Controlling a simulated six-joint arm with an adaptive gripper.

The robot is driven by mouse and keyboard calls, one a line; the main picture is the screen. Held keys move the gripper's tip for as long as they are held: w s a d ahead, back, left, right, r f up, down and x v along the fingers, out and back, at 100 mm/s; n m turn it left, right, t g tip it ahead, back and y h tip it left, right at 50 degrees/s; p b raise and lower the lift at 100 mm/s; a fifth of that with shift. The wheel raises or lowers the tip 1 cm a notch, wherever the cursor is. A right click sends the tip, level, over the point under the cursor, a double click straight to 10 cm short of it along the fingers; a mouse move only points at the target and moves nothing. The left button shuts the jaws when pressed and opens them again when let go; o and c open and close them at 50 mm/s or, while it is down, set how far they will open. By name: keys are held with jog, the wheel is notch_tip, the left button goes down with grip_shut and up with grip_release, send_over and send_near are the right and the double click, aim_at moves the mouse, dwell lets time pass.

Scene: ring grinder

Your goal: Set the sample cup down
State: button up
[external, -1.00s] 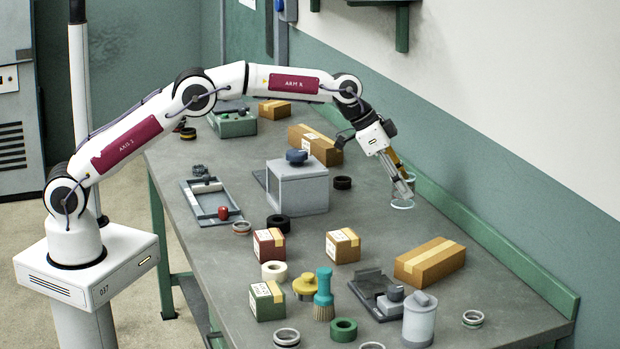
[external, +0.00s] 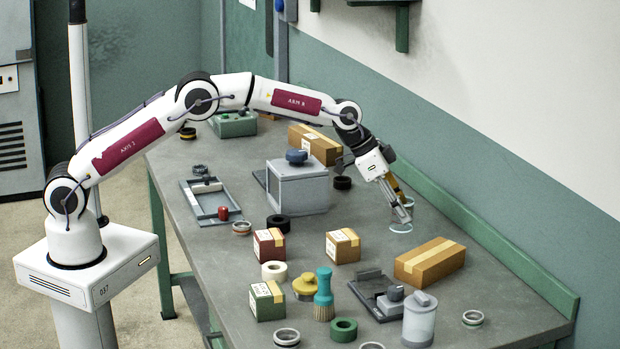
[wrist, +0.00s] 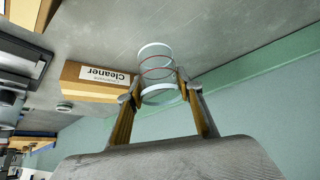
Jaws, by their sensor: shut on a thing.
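The sample cup (wrist: 156,72) is a clear cylinder with pale rims and a thin red line around it. My gripper (wrist: 156,88) is shut on it, with one finger on each side near the rim closest to the wrist camera. In the external view the cup (external: 401,228) shows as a pale ring just below the fingertips of my gripper (external: 404,214), over the far right side of the bench. I cannot tell whether its base touches the bench top.
A cardboard box (external: 430,261) lies on the bench in front of the cup; its Cleaner label (wrist: 104,75) shows in the wrist view. The green back ledge (external: 470,222) runs to the right. A grey block (external: 298,188) stands to the left, with bare bench between.

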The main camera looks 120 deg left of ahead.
jog(key=shift+f, duration=0.1)
jog(key=shift+f, duration=1.8)
jog(key=o, duration=1)
jog(key=shift+f, duration=0.1)
jog(key=shift+r, duration=0.2)
jog(key=shift+s+r, duration=0.3)
jog(key=shift+r, duration=0.15)
jog(key=v, duration=1.1)
